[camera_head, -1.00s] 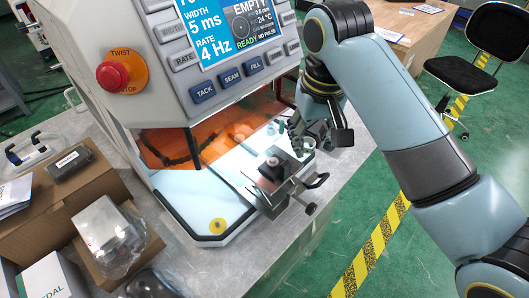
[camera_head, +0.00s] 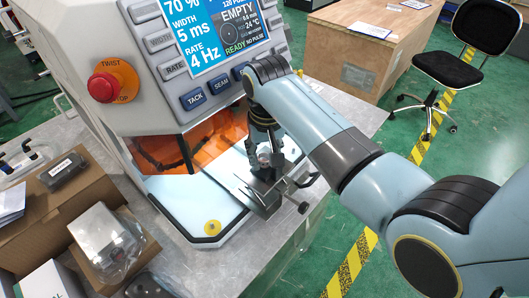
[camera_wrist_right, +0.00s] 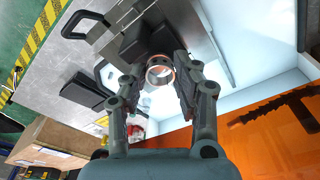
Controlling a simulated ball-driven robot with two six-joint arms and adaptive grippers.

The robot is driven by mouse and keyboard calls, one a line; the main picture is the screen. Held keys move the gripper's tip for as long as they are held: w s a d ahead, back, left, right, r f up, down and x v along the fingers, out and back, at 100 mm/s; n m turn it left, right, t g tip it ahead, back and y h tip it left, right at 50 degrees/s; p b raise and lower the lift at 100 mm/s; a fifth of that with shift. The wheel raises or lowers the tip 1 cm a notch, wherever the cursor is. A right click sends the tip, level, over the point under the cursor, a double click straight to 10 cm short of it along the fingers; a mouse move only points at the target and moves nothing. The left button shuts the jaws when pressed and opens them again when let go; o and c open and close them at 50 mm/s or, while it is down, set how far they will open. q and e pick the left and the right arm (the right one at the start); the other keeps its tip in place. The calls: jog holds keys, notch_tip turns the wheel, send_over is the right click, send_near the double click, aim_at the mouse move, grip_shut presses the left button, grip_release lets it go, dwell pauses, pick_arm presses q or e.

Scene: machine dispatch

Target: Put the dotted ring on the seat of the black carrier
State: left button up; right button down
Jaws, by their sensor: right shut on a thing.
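My right gripper (camera_head: 264,158) is over the small metal stand on the machine's front ledge. In the right wrist view my right gripper (camera_wrist_right: 159,80) is shut on a silver ring (camera_wrist_right: 150,76), one finger on each side. Its dots are too small to make out. The black carrier (camera_wrist_right: 146,38) shows as a dark block just beyond the ring. In the head view the carrier (camera_head: 262,174) is mostly hidden below the fingers. A coppery patch shows at the ring; I cannot tell whether the ring touches the seat. My left gripper is in neither current view.
The welding machine (camera_head: 165,110) with its screen and red stop button stands close behind the gripper. A lever handle (camera_head: 306,180) sticks out right of the stand. Cardboard boxes (camera_head: 60,215) fill the bench's left.

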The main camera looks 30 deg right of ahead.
jog(key=shift+f, duration=0.1)
jog(key=c, duration=1)
grip_release()
jog(key=r, duration=0.4)
jog(key=s+r+b, duration=0.1)
jog(key=r, duration=0.7)
jog(key=shift+s+a+r+b, duration=0.1)
jog(key=shift+s+a+b, duration=0.15)
jog(key=shift+b, duration=0.1)
